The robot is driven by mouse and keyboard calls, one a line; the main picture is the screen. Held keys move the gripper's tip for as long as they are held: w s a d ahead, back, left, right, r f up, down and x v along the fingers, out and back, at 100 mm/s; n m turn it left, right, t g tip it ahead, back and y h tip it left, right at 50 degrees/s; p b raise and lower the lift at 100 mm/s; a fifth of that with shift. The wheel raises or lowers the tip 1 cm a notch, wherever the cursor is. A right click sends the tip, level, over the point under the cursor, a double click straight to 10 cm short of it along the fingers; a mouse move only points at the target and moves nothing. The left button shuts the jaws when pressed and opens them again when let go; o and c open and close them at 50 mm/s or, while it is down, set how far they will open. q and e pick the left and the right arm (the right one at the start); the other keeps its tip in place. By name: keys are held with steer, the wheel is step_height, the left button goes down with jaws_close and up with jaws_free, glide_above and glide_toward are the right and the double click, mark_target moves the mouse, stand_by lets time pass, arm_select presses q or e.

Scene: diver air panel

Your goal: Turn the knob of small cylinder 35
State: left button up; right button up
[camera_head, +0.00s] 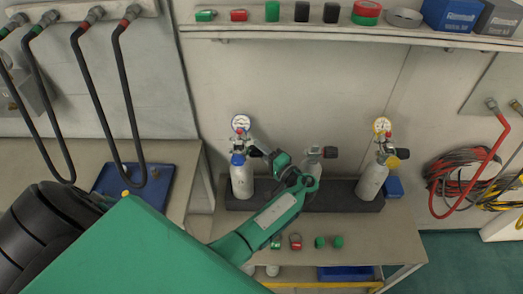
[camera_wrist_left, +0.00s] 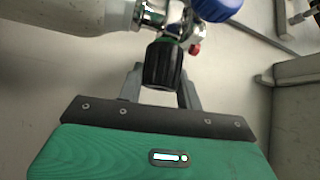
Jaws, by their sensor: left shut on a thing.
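Three small cylinders with valves stand in a dark rack on the bench: a left one (camera_head: 241,181), a middle one (camera_head: 311,168) and a right one (camera_head: 372,181). I cannot read a number 35 on any of them. My left gripper (camera_head: 261,151) is at the valve of the left cylinder, reaching in from its right side. In the left wrist view, a black ribbed knob (camera_wrist_left: 163,66) sits between the two fingers of my left gripper (camera_wrist_left: 162,84), which is shut on it. The cylinder body (camera_wrist_left: 85,14) shows at upper left. My right gripper is not in view.
A shelf (camera_head: 330,32) with tapes and boxes runs above. Small red and green parts (camera_head: 295,241) lie on the bench front. A blue tray (camera_head: 160,180) lies at left. Black hoses (camera_head: 95,85) hang at left; a red hose (camera_head: 487,165) and cable coils hang at right.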

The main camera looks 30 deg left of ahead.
arm_select(q)
steer(key=shift+r+m+h+p, duration=0.15)
steer(key=shift+m+h+p, duration=0.6)
steer(key=shift+p, duration=0.35)
steer(key=m+g+h+p, duration=0.4)
steer(key=m+h+p, duration=0.1)
steer(key=p, duration=0.6)
steer(key=shift+h, duration=0.55)
steer(key=shift+m+g+h+p, duration=0.4)
steer(key=shift+m+g+p, duration=0.15)
steer(key=shift+g+p, duration=0.2)
steer(key=shift+f+m+g+h+p, duration=0.25)
steer(key=shift+m+g+h+p, duration=0.2)
steer(key=shift+m+g+h, duration=0.65)
steer(key=shift+g+h, duration=0.2)
steer(key=shift+g, duration=0.35)
steer(key=shift+f+m+g+h+b, duration=0.15)
steer(key=shift+m+g+h+b, duration=0.2)
steer(key=shift+g, duration=0.25)
steer(key=shift+m+g+h+b, duration=0.45)
steer(key=shift+m+g+b, duration=0.1)
steer(key=shift+g+b, duration=0.2)
steer(key=shift+s+d+m+g+h+b, duration=0.1)
steer(key=shift+m+g+h+b, duration=0.25)
steer(key=shift+g+b, duration=0.45)
